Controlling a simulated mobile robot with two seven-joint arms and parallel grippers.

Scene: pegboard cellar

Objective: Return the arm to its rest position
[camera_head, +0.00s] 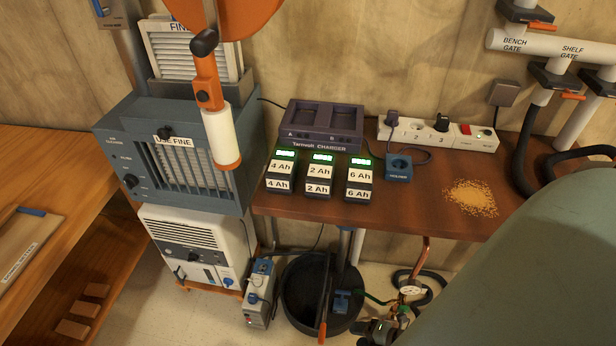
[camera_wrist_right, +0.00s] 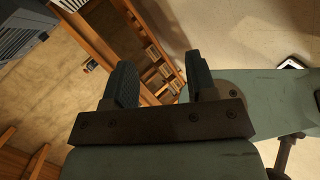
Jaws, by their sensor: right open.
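In the right wrist view my right gripper (camera_wrist_right: 161,70) is open, its two dark fingers spread apart with nothing between them. Beyond the fingers are a wooden shelf unit and bare floor, out of contact with them. In the head view a large grey-green link of my arm (camera_head: 540,260) fills the lower right and hides that end of the bench. I cannot make out the right gripper's fingers clearly there. My left gripper is in neither view.
A brown bench (camera_head: 410,210) carries a charger (camera_head: 322,142), several labelled batteries, a power strip (camera_head: 437,134) and a sawdust pile (camera_head: 471,197). A blue-grey air filter (camera_head: 115,150) stands left. A black bucket (camera_head: 300,290) and hoses are below. Pipes (camera_head: 545,45) run upper right.

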